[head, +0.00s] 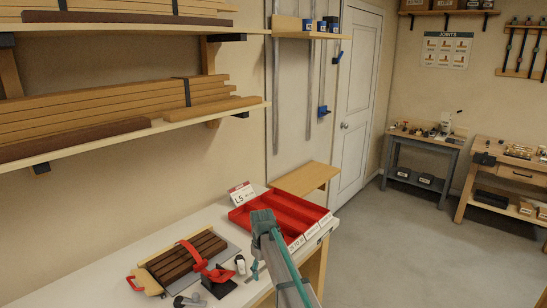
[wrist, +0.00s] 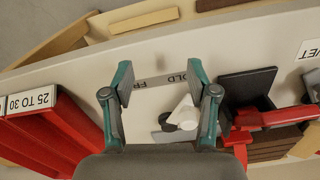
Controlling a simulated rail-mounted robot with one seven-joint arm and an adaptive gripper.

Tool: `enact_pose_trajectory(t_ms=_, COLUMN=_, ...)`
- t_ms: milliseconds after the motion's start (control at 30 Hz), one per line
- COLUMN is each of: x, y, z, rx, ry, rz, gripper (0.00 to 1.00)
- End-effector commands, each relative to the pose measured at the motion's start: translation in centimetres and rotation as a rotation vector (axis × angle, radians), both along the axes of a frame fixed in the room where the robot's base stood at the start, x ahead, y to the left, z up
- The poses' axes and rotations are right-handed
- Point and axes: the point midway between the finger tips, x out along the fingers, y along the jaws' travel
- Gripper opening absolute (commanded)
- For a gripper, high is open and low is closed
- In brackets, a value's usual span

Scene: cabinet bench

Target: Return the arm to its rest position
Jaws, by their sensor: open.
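My gripper (wrist: 160,80) is open and empty in the wrist view, its two teal fingers spread above the white bench top. A printed strip (wrist: 158,81) shows between the fingertips. A small white-topped object (wrist: 185,115) lies just by the right finger, partly hidden. In the head view my teal and grey arm (head: 283,262) reaches in from the bottom edge, in front of the red tray (head: 262,209). How high the gripper is above the bench is hard to tell.
A board of dark wooden strips (head: 184,262) with a red clamp sits on the bench left of my arm. A black and red block (head: 220,280) stands beside it. Timber-laden shelves (head: 130,135) overhang at left. Open floor (head: 400,240) lies to the right.

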Motion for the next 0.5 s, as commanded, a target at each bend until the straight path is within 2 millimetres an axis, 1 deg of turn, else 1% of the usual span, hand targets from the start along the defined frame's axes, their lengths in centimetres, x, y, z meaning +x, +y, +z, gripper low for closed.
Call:
enact_pose_trajectory(t_ms=33, x=-2.9, y=-2.9, z=-2.3, rx=-0.002, ry=0.005, rz=-0.055, gripper=0.58)
enact_pose_trajectory(t_ms=67, x=-4.0, y=-4.1, z=-3.4, rx=-0.001, ry=0.004, rz=-0.086, gripper=0.58)
enact_pose_trajectory(t_ms=100, x=-5.4, y=-5.8, z=-4.9, rx=-0.001, ry=0.004, rz=-0.129, gripper=0.58)
enact_pose_trajectory(t_ms=167, x=-7.8, y=-8.3, z=-7.0, rx=-0.001, ry=0.004, rz=-0.195, gripper=0.58)
enact_pose_trajectory(t_ms=200, x=-9.5, y=-9.8, z=-8.3, rx=-0.001, ry=0.004, rz=-0.238, gripper=0.58)
enact_pose_trajectory(t_ms=267, x=-12.0, y=-12.1, z=-10.1, rx=-0.001, ry=0.003, rz=-0.305, gripper=0.58)
enact_pose_trajectory(t_ms=300, x=-13.7, y=-13.5, z=-11.2, rx=0.0, ry=0.002, rz=-0.348, gripper=0.58)
enact_pose_trajectory(t_ms=367, x=-16.1, y=-15.3, z=-12.6, rx=0.0, ry=0.001, rz=-0.409, gripper=0.58)
enact_pose_trajectory(t_ms=400, x=-17.6, y=-16.3, z=-13.3, rx=0.0, ry=0.0, rz=-0.446, gripper=0.58)
enact_pose_trajectory(t_ms=467, x=-19.9, y=-17.7, z=-14.3, rx=0.0, ry=0.0, rz=-0.499, gripper=0.58)
enact_pose_trajectory(t_ms=500, x=-21.3, y=-18.6, z=-14.9, rx=0.0, ry=0.0, rz=-0.533, gripper=0.58)
